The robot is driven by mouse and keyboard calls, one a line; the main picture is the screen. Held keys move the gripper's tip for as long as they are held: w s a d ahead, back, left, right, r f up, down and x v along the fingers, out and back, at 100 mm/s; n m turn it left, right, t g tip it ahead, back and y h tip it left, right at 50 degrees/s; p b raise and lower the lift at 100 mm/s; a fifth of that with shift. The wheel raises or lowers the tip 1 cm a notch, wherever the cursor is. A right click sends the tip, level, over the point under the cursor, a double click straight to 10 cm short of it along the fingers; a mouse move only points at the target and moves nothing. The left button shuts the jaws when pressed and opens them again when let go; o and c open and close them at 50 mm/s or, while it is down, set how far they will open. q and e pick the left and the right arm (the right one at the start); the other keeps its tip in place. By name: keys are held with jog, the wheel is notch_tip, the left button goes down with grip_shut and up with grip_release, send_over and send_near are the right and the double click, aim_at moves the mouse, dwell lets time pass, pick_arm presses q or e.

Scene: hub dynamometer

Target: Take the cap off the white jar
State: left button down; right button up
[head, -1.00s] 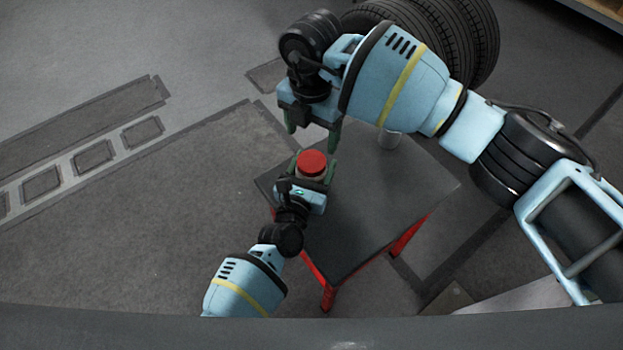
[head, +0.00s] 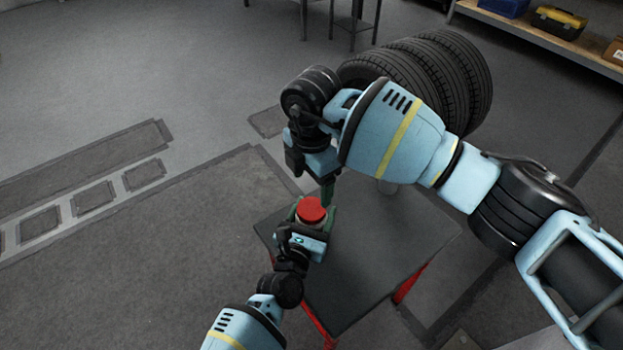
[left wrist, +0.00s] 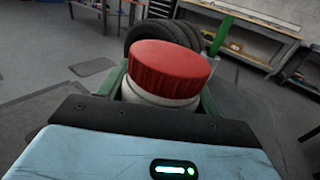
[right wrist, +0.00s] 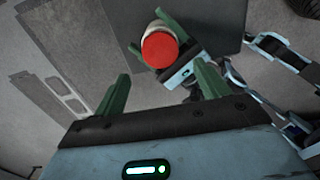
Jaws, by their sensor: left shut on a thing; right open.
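The white jar (left wrist: 152,97) stands upright between the fingers of my left gripper (head: 312,213), which is shut on its body. The round red cap (head: 312,208) is on top of the jar and also shows in the left wrist view (left wrist: 170,68). My right gripper (head: 312,189) is open and empty, above and just behind the jar. In the right wrist view, the cap (right wrist: 159,49) appears beyond and between the two green fingertips, apart from them. My left fingers hide most of the jar's body in the head view.
A dark-topped table (head: 375,245) with red legs is below the jar. Stacked tyres (head: 425,75) stand behind. A shelf (head: 540,35) is at upper right.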

aim_at(311, 208)
jog(key=shift+f, duration=4.05)
jog(key=shift+c, duration=0.3)
jog(key=c, duration=1)
jog(key=shift+o, duration=0.2)
